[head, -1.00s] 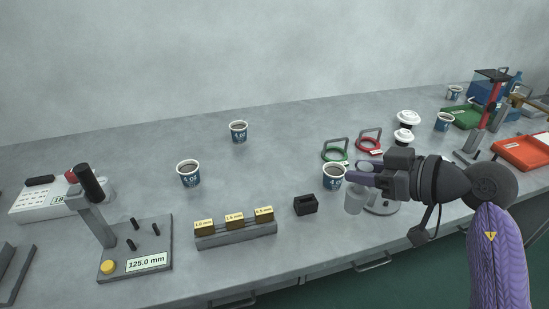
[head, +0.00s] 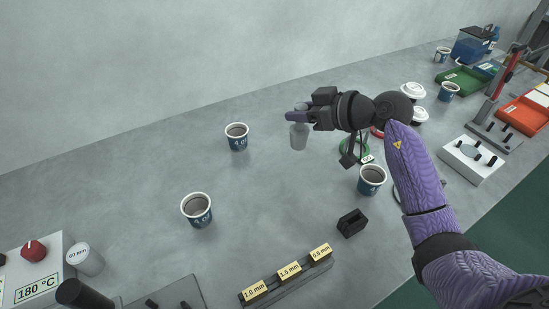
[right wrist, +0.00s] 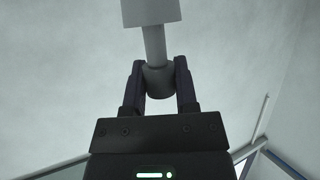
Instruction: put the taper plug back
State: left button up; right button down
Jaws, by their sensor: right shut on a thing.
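The taper plug (head: 299,136) is a grey, tapered cylinder with a thin neck and knob. My right gripper (head: 296,116) is shut on its knob, and the plug hangs above the table, apart from the cups. In the right wrist view the fingers (right wrist: 159,84) close on the knob and the wider plug body (right wrist: 150,12) runs out of the top of the picture. A round grey base at the front edge of the table is mostly hidden behind my right arm. My left gripper is not in view.
Paper cups stand at left (head: 197,210), behind (head: 237,137) and near my arm (head: 371,181). A green ring gauge (head: 355,150) lies below the gripper; a red one is mostly hidden. A black block (head: 352,223) and gauge-block rack (head: 290,282) are in front. The table's middle is clear.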

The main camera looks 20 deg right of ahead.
aim_at(300, 149)
jog(key=f+b, duration=0.1)
jog(key=f, duration=0.2)
jog(key=f+b, duration=0.2)
jog(key=f, duration=0.1)
jog(key=f+b, duration=0.2)
jog(key=f, duration=0.1)
jog(key=shift+s+d+f, duration=0.15)
jog(key=shift+s+f, duration=0.1)
jog(key=shift+f, duration=0.1)
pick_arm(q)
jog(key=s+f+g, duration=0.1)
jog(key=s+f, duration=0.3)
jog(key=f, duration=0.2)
pick_arm(e)
jog(key=shift+f+b, duration=0.2)
jog(key=shift+b, duration=0.1)
jog(key=shift+r, duration=0.2)
jog(key=shift+c, duration=1.9)
grip_release()
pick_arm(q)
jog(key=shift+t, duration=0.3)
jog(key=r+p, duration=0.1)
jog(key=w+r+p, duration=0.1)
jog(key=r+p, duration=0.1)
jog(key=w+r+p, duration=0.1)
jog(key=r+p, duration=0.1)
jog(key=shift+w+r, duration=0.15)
pick_arm(e)
jog(key=v, duration=1.2)
